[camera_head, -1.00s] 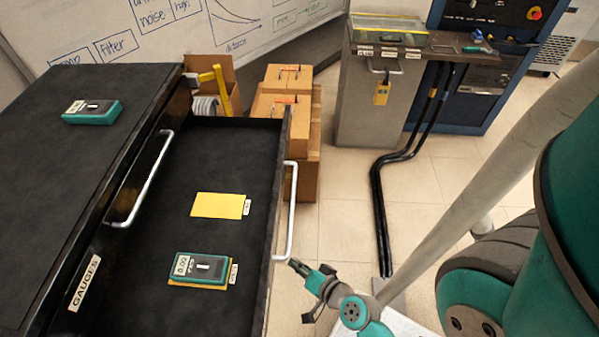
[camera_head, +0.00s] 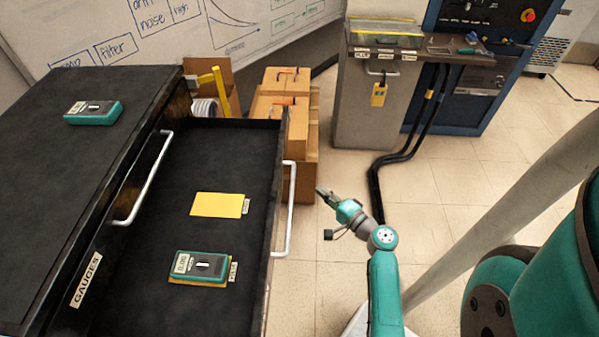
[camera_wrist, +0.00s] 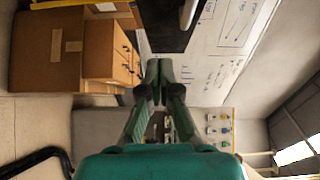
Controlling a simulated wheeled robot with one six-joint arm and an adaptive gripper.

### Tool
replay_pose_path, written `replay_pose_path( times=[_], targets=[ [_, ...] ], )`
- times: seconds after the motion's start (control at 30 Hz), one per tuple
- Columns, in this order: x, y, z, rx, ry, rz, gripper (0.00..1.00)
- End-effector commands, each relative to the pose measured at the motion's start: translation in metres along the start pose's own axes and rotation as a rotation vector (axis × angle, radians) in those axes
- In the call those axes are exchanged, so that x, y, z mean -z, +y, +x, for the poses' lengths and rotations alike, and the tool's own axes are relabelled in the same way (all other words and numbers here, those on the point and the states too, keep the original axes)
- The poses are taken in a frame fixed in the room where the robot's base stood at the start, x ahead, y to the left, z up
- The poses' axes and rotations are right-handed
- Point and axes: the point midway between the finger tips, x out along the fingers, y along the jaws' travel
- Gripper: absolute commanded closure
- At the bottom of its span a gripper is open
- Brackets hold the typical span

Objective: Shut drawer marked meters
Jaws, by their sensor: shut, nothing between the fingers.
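An open drawer (camera_head: 240,150) stands out from the black cabinet (camera_head: 60,190) in the head view, with a white bar handle (camera_head: 289,210) on its front. Inside lie a yellow card (camera_head: 217,205) with a small tag and a teal meter (camera_head: 198,266) on another yellow piece. A label reading GAUGES (camera_head: 86,280) is on the cabinet front below a second handle (camera_head: 148,180). No label reading meters is legible. My gripper (camera_head: 320,191) is shut and empty, to the right of the drawer handle and apart from it. Its closed fingers also show in the wrist view (camera_wrist: 160,72).
Another teal meter (camera_head: 93,112) lies on the cabinet top. Cardboard boxes (camera_head: 300,140) stand behind the drawer's far end.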

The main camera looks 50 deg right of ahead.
Motion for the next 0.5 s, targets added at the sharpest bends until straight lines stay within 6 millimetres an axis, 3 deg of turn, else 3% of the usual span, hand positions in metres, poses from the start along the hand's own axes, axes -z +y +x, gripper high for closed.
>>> replay_pose_path(
  times=[0.27, 0.5],
  targets=[
    [0.008, -0.006, 0.018, 0.023, -0.003, 0.011, 1.0],
    [0.008, -0.007, 0.06, 0.023, -0.004, 0.01, 1.0]
  ],
)
